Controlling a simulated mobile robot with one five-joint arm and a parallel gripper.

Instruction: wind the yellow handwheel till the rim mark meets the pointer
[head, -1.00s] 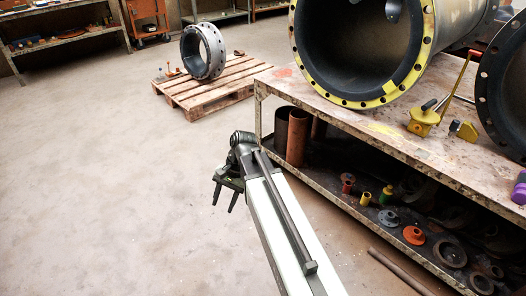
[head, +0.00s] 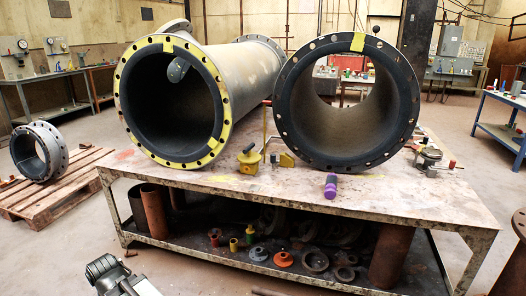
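In the head view, a small yellow fitting (head: 249,161) with a dark knob stands on the workbench top, between the fronts of two large pipes. A smaller yellow piece (head: 286,160) sits just right of it. I cannot make out a clear handwheel, rim mark or pointer on either. The left pipe has a yellow, bolt-holed flange (head: 124,108) with yellow patches on its black lining. The end of my arm shows at the bottom left, low in front of the bench and well away from these things. My gripper's fingers are below the picture edge.
The right pipe has a black flange (head: 408,112). A purple cylinder (head: 331,186) lies near the bench's (head: 400,200) front edge. The lower shelf holds several fittings and rusty pipes. A pallet (head: 50,190) carrying a ring flange (head: 38,152) stands left.

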